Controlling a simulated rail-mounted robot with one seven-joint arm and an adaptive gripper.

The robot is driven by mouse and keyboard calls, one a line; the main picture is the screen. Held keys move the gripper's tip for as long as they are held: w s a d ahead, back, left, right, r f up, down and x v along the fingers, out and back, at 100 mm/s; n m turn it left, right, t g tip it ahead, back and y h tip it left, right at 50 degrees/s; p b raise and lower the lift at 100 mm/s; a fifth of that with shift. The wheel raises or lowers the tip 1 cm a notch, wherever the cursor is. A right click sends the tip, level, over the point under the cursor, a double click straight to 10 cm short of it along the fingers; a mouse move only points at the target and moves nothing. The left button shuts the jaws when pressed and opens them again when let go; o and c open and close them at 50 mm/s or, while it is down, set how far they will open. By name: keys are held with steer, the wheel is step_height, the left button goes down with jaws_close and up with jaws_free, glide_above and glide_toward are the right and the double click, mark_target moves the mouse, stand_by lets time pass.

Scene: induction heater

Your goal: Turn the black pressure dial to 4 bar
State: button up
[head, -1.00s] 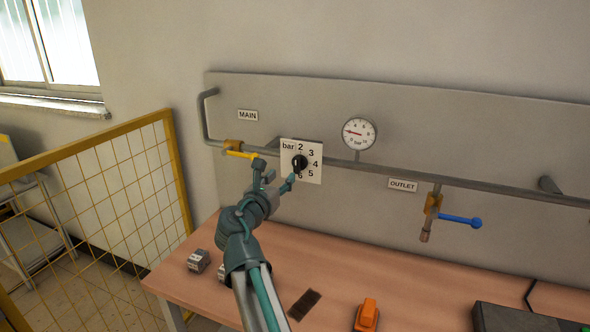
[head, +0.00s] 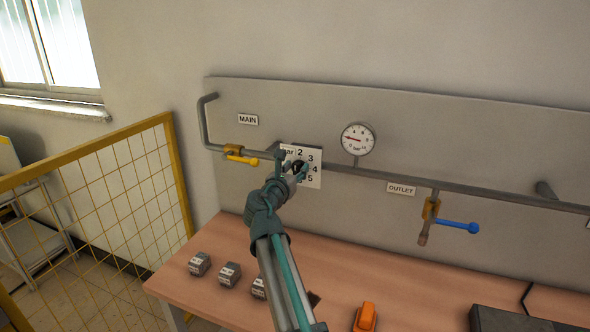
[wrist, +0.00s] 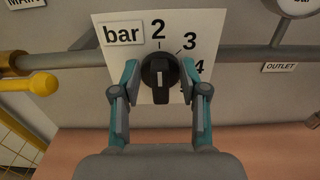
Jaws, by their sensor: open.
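The black pressure dial (wrist: 160,72) sits on a white scale plate (wrist: 113,55) marked "bar" with the numbers 2, 3 and 4 showing in the wrist view. The dial's white pointer line stands upright, toward the 2. My gripper (wrist: 160,88) is open, with one finger on each side of the dial. Whether the fingers touch it I cannot tell. In the head view my gripper (head: 293,169) partly covers the dial (head: 298,167) and the plate (head: 314,181). The round gauge (head: 358,139) is up and to the right; its red needle points left.
The yellow-handled MAIN valve (head: 241,158) is close left of the plate. The blue-handled OUTLET valve (head: 458,225) is at the right. A grey pipe (head: 390,178) runs along the panel. Below, the table (head: 215,298) holds several small grey blocks and an orange item (head: 365,316).

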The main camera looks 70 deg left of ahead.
steer(key=shift+c, duration=0.4)
jaws_close()
steer(key=shift+f+m+b, duration=0.1)
steer(key=shift+m+b, duration=0.2)
steer(key=m+b, duration=0.3)
steer(key=shift+w+d+f, duration=0.1)
steer(key=shift+f, duration=0.1)
steer(key=m+b, duration=1.4)
steer(key=shift+w+d+f, duration=0.3)
steer(key=shift+f, duration=0.05)
steer(key=shift+b, duration=0.35)
